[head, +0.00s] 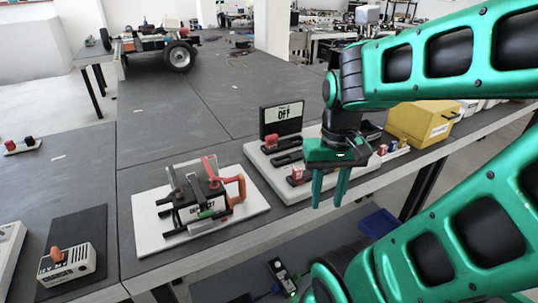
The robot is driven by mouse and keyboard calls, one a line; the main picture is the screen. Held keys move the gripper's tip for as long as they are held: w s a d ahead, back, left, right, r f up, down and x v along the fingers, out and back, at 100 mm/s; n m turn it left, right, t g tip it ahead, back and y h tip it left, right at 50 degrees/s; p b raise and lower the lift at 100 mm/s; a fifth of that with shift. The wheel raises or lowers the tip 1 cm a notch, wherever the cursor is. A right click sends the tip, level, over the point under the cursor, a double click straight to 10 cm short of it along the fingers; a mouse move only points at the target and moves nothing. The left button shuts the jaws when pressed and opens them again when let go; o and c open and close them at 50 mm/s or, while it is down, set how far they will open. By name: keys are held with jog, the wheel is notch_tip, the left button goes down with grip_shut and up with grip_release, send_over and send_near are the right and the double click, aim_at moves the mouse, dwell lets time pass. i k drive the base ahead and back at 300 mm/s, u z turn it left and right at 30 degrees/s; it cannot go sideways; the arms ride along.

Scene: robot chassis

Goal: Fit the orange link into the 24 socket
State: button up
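My gripper (330,187) hangs fingers down, in front of the white board at the right of the bench. Its two green fingers are apart, with nothing between them. A small orange piece (65,253) stands on top of a pale box (67,265) at the lower left; the box's label is only partly readable. A red-orange bracket-like part (232,186) is on the white plate in the middle, around a black block (197,203) with a label. I cannot tell for certain which orange piece is the link. I cannot make out a socket marked 24.
The white board (290,195) at right carries an OFF sign (283,117) and several red and dark parts. A yellow box (420,122) stands behind my gripper. A wheeled chassis (160,45) stands far back. The grey bench (190,110) is clear in between.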

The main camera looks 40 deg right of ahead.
aim_at(284, 119)
jog(key=u, duration=1.7)
jog(key=k, duration=1.2)
jog(key=z, duration=2)
jog(key=i, duration=1)
jog(key=u, duration=0.05)
